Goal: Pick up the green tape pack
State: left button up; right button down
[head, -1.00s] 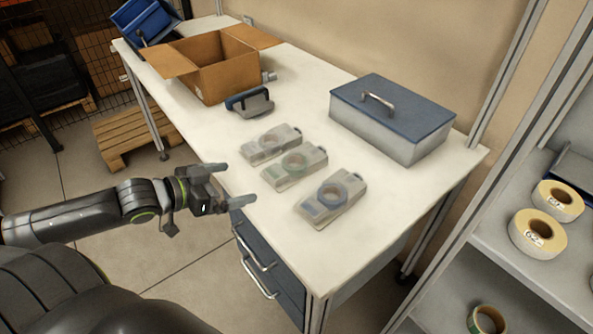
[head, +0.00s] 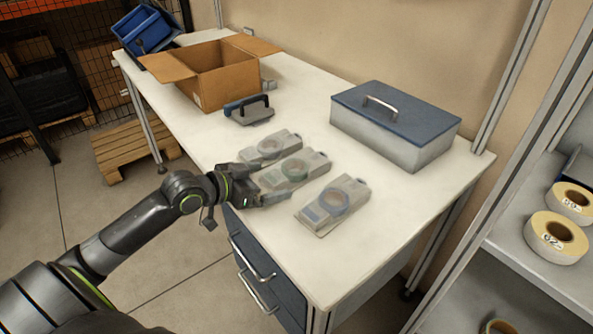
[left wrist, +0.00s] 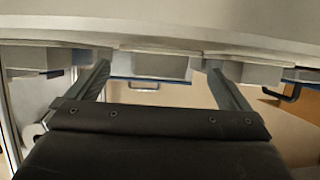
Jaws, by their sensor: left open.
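The green tape pack (head: 311,163) is a pale, clear pack with a green ring, lying flat on the white table as the middle one of three. My left gripper (head: 274,184) is open at the near-left end of this pack, low over the table edge. Its fingers point toward the pack, one on each side, and partly hide that end. In the left wrist view a pale block (left wrist: 155,66), seemingly this pack, sits between the open fingers (left wrist: 158,72); I cannot tell if they touch it. My right gripper is not in view.
A pack with a pale ring (head: 284,139) lies close behind and a blue-ring pack (head: 320,217) in front. A blue-handled tool (head: 250,113), an open cardboard box (head: 222,82) and a blue-lidded grey box (head: 405,147) stand farther back on the table (head: 400,205).

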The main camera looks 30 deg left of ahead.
aim_at(275, 176)
pick_arm(q)
jog(key=x, duration=0.4)
jog(key=shift+w+d+r, duration=0.2)
jog(key=shift+w, duration=0.3)
jog(key=c, duration=1.1)
